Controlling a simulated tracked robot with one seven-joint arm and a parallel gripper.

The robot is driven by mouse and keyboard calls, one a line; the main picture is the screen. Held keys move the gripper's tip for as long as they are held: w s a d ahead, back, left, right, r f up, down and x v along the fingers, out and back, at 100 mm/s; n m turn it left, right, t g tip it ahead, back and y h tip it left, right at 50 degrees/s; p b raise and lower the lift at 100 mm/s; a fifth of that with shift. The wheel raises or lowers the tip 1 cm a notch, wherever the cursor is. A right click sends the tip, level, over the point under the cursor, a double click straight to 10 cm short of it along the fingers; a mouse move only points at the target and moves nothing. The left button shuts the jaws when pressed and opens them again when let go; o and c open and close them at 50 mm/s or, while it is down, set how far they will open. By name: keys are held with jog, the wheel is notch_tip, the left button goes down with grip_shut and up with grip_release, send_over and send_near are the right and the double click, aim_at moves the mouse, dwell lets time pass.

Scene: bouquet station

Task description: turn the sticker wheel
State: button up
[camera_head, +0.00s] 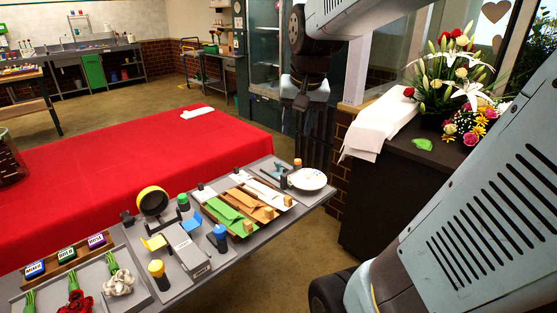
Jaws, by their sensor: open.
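A round white disc with small marks (307,179), which looks like the sticker wheel, lies flat at the far right end of the grey station table. My gripper (312,150) hangs in the upper middle of the view, pointing down, with dark fingers apart and nothing seen between them. In the picture it is just above and behind the disc. I see no contact, but the dark fingers blend into the background and the exact distance is unclear.
The grey table (228,262) also carries ribbon strips (240,205), a yellow-black roll (153,202), several capped bottles, a metal box (189,254) and flowers. A red-covered table (110,170) stands behind. A dark counter (385,190) with a bouquet (448,85) is at right.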

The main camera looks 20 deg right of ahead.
jog(key=w+d+f+m+g, duration=0.2)
jog(key=w+d+f+m, duration=0.2)
jog(key=w+d, duration=0.3)
jog(key=m+g, duration=0.1)
jog(key=m, duration=0.3)
send_near(309, 170)
notch_tip(309, 170, down, 9)
jog(key=shift+w+d, duration=0.1)
jog(key=shift+w, duration=0.05)
jog(key=shift+c, duration=0.2)
